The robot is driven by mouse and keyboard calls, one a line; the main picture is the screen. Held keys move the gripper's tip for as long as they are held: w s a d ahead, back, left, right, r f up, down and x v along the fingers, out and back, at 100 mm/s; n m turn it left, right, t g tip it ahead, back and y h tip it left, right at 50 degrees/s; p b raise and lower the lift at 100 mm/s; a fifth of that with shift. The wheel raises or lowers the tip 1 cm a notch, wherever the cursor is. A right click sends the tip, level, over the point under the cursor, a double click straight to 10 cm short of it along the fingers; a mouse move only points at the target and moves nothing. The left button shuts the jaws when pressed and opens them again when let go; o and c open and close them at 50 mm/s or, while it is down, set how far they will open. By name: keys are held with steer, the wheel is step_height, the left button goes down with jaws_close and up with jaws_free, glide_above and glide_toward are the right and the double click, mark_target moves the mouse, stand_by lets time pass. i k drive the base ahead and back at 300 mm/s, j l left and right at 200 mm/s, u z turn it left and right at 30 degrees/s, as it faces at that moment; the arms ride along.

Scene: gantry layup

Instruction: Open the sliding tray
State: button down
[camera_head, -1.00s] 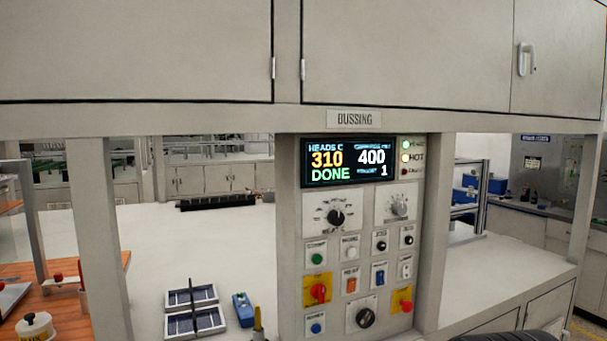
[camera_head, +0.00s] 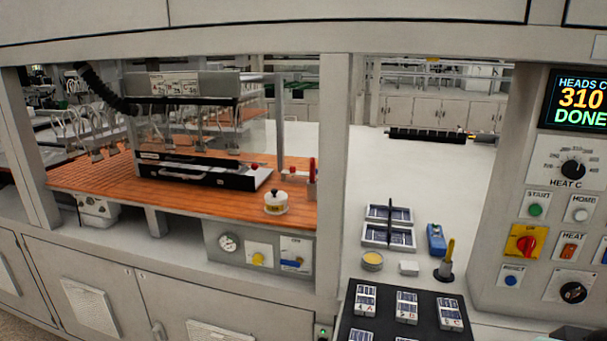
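A machine with a pale upper body (camera_head: 180,84) stands on an orange-brown surface inside the left opening of the cabinet. At its base is a low black tray-like unit (camera_head: 240,180) with a pale bar handle along its front. It looks like the sliding tray; how far it is slid out is hard to tell from here. A small red knob shows near its right end. My gripper is not in view.
A cabinet post (camera_head: 333,180) separates this opening from the right one. A white lidded pot (camera_head: 276,203) stands right of the tray. A gauge panel (camera_head: 258,250) sits below. A black mat (camera_head: 385,318) with several cell stacks lies front right, near a control panel (camera_head: 575,200).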

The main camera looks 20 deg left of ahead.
mark_target(249, 180)
steer(key=j+u, duration=0.1)
steer(key=u, duration=1.6)
steer(key=i+j+u, duration=0.1)
steer(key=i+u, duration=0.2)
steer(key=i, duration=0.4)
steer(key=i+u, duration=0.25)
steer(key=i, duration=0.5)
steer(key=i+l+u, duration=0.3)
steer(key=i, duration=0.4)
steer(key=k, duration=0.2)
steer(key=z, duration=0.05)
